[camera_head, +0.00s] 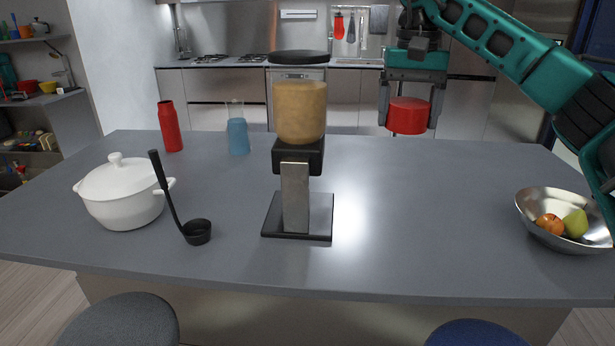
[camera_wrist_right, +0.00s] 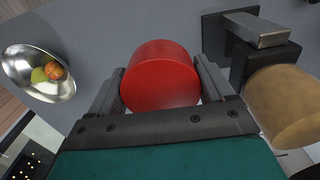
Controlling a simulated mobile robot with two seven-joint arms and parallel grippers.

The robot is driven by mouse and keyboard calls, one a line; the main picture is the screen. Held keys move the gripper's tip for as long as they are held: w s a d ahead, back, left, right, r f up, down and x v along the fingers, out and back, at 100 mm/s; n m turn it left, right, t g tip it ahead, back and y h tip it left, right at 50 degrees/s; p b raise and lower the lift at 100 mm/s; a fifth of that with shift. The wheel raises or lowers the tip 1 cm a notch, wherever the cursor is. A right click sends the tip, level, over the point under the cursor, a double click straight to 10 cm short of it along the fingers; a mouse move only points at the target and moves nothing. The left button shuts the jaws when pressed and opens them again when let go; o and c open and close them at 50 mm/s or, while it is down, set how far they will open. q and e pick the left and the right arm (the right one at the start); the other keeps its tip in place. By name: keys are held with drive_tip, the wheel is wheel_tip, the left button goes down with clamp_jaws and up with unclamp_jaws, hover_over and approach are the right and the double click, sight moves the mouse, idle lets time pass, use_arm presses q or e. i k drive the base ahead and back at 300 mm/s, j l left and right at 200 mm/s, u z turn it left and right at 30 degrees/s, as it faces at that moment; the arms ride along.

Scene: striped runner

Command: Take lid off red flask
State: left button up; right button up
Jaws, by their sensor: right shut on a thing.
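The red flask (camera_head: 170,127) stands upright at the back left of the counter, and its top looks narrow and uncovered. My right gripper (camera_head: 408,118) is shut on a red lid (camera_head: 407,116), a short round cylinder held in the air above the counter's back edge, right of the dispenser. In the right wrist view the red lid (camera_wrist_right: 160,76) sits between the two fingers. The lid is well apart from the flask. My left gripper is in neither view.
A dispenser (camera_head: 299,110) with a tan container stands mid-counter. A blue-filled carafe (camera_head: 238,136) is beside the flask. A white pot (camera_head: 122,194) and black ladle (camera_head: 196,231) are at front left, a metal fruit bowl (camera_head: 530,208) at right. The counter's right-centre (camera_head: 440,215) is clear.

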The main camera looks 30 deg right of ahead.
sight(167, 114)
drive_tip(key=i+l, duration=0.1)
drive_tip(key=i, duration=0.35)
drive_tip(key=i+l, duration=0.1)
drive_tip(key=i, duration=0.35)
